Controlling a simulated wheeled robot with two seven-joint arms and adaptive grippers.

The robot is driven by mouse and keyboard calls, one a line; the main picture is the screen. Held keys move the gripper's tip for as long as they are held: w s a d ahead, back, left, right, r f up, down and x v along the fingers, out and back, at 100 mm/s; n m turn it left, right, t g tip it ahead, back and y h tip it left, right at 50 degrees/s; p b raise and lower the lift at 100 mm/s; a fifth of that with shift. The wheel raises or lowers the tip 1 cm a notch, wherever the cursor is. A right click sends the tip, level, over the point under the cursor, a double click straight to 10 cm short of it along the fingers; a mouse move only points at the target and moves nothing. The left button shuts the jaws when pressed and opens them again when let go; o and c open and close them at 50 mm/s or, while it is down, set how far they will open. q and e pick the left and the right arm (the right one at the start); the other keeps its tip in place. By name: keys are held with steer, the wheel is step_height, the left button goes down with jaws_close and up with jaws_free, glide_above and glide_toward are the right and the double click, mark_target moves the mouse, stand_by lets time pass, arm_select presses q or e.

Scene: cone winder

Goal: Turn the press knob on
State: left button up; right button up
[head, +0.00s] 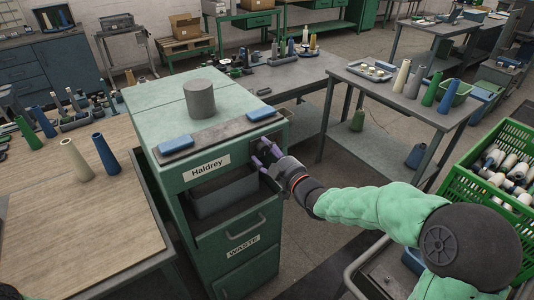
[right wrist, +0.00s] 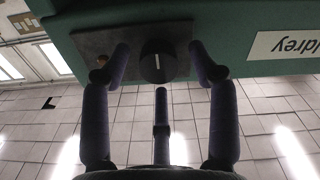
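The press knob (right wrist: 158,64) is a round black knob with a white line, set on a dark plate (right wrist: 95,47) on the green Haldrey cabinet (head: 205,110). The white line stands upright in the right wrist view. My right gripper (right wrist: 160,68) is open, with one finger on each side of the knob and a third finger below it in the picture. I cannot tell whether any finger touches it. In the head view, my right gripper (head: 264,160) is at the cabinet's front right corner and hides most of the knob. My left gripper is not in view.
A small copper-coloured button (right wrist: 101,61) sits beside the knob. A grey cylinder (head: 199,98) and blue blocks (head: 262,114) are on the cabinet top. An open bin (head: 222,193) is below. A green crate of cones (head: 505,185) stands right of my arm.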

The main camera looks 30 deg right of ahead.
steer(key=c, duration=1)
steer(key=shift+c, duration=0.2)
